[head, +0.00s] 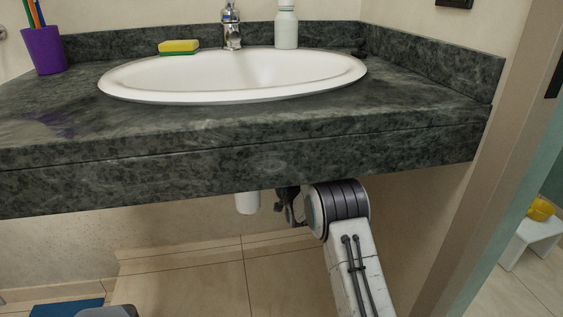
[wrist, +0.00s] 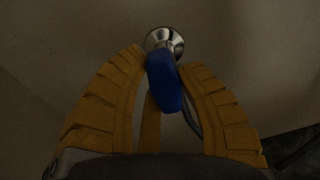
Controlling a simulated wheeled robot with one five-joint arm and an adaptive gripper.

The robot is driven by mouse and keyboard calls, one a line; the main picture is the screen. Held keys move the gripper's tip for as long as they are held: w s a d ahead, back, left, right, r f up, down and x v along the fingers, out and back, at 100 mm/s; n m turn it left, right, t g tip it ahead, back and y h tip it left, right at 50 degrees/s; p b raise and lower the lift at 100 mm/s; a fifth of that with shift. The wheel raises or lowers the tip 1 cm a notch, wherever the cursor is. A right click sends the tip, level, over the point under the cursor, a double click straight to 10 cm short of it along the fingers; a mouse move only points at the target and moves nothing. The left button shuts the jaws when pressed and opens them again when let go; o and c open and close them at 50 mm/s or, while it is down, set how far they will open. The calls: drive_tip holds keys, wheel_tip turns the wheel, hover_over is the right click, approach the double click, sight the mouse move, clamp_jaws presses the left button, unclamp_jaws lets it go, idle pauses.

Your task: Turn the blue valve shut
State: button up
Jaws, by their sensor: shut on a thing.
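The blue valve handle (wrist: 165,84) is in the middle of the wrist view, in front of a round chrome fitting (wrist: 164,41) on the wall. The handle's long side runs roughly up and down in the wrist view. In the head view my arm reaches under the dark stone counter (head: 250,165). There the counter hides the valve and most of my gripper.
A white drain part (head: 247,203) hangs below the counter, left of my wrist. A dark hose or pipe (wrist: 190,120) runs behind the right finger. A door frame (head: 490,160) stands to the right. A blue mat (head: 68,308) lies at the lower left.

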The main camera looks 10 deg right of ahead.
drive_tip(key=m, duration=0.4)
drive_tip(key=shift+f+m, duration=0.2)
drive_tip(key=shift+m, duration=0.1)
clamp_jaws()
drive_tip(key=m, duration=0.3)
drive_tip(key=shift+f+m, duration=0.1)
drive_tip(key=shift+m, duration=0.2)
drive_tip(key=m, duration=0.4)
drive_tip(key=shift+a, duration=0.15)
drive_tip(key=shift+a+f+m, duration=0.1)
drive_tip(key=shift+a+m, duration=0.05)
drive_tip(key=shift+m, duration=1.45)
drive_tip(key=o, duration=1.3)
unclamp_jaws()
